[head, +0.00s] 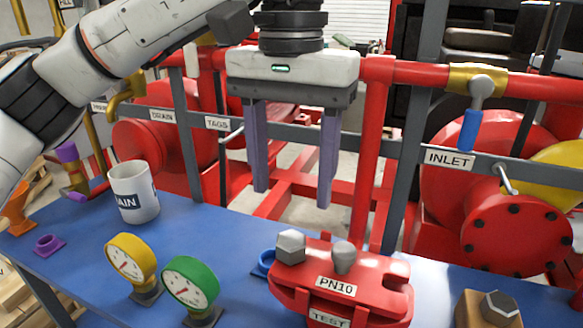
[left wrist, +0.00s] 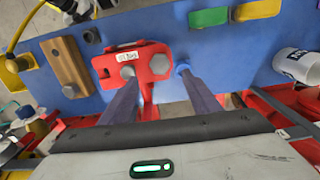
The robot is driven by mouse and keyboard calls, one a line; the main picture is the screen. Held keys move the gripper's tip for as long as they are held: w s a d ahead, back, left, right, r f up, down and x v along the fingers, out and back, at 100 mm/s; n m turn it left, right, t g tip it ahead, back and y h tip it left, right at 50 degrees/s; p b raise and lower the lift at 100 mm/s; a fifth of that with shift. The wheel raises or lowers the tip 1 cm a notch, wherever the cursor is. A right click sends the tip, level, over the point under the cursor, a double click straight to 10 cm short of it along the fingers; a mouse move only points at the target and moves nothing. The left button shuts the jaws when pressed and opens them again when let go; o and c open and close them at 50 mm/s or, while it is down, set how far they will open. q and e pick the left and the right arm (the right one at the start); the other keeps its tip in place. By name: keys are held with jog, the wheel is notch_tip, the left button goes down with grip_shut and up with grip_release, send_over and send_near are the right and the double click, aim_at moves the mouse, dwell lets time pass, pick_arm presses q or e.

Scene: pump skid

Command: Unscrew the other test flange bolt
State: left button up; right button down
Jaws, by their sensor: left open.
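The red test flange (head: 392,293), labelled PN10 and TEST, sits on the blue bench. A large grey hex bolt head (head: 291,245) stands at its left, and a smaller, tapered grey piece (head: 344,257) stands near its middle. My left gripper (head: 292,198) is open and empty, fingers pointing down, above and behind the flange. In the left wrist view, the flange (left wrist: 103,66) shows beyond the left gripper's fingers (left wrist: 158,82), with the hex bolt (left wrist: 160,63) between them, apart from both. Another grey bolt (head: 500,306) stands in a wooden block (head: 470,308) at the right. My right gripper is out of view.
A yellow gauge (head: 128,258) and a green gauge (head: 190,283) stand left of the flange. A white mug (head: 134,192) stands farther back. A blue ring (head: 263,264) lies beside the flange. Red pipes and a grey rail (head: 400,150) run behind the bench (head: 75,262).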

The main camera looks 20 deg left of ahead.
aim_at(292, 241)
pick_arm(q)
notch_tip(292, 241, down, 9)
jog(key=shift+f+b, duration=0.15)
jog(key=shift+b, duration=0.35)
jog(key=c, duration=1.2)
jog(key=shift+o, duration=0.2)
jog(key=n, duration=0.3)
jog(key=n+b, duration=0.1)
jog(key=n, duration=0.3)
jog(key=shift+n, duration=0.4)
jog(key=n, duration=0.7)
